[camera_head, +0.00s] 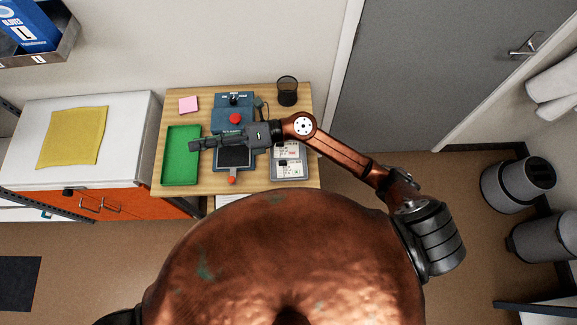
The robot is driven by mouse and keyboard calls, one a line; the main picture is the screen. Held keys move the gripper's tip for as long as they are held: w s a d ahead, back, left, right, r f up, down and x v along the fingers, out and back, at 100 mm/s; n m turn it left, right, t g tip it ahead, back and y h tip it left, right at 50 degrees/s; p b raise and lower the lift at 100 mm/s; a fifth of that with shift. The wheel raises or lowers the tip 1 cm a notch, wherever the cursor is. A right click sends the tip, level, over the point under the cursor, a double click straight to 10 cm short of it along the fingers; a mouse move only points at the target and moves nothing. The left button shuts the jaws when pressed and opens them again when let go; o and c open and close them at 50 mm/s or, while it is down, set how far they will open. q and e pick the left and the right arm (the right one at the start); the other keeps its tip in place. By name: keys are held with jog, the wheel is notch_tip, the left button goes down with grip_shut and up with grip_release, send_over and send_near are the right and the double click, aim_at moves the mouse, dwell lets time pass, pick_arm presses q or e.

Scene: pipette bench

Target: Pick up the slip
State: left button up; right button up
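No thing in view can be made out for certain as the slip. A small pink square of paper (188,104) lies at the back left of the wooden bench. White printed sheets (291,162) lie at the bench's right side, partly under a dark small object. My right gripper (197,145) reaches in from the right, with its tips over the right part of the green tray (180,168). Its fingers are too small and dark to show whether they are open or shut, or hold anything. My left gripper is out of view.
A blue-grey device (234,106) with a red button stands at the middle back of the wooden bench (207,94). A black mesh cup (287,88) is at the back right. A yellow cloth (72,137) lies on the white cabinet (128,120) at left.

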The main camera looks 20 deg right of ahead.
jog(key=s+a+f+n+g+h, duration=0.1)
jog(key=s+f+n+g+h, duration=0.25)
jog(key=f, duration=0.25)
jog(key=n+t+h, duration=0.1)
jog(key=n+h, duration=0.5)
jog(key=h, duration=0.9)
send_over(283, 162)
jog(key=a, duration=0.1)
jog(key=shift+y, duration=0.25)
jog(key=f, duration=1.4)
jog(key=shift+w+f, duration=0.25)
jog(key=shift+w, duration=0.15)
jog(key=shift+f, duration=0.9)
jog(key=f, duration=0.3)
jog(key=d+f+p, duration=0.1)
jog(key=f, duration=0.1)
jog(key=shift+s, duration=0.35)
jog(key=shift+a+f, duration=0.1)
jog(key=shift+f, duration=0.25)
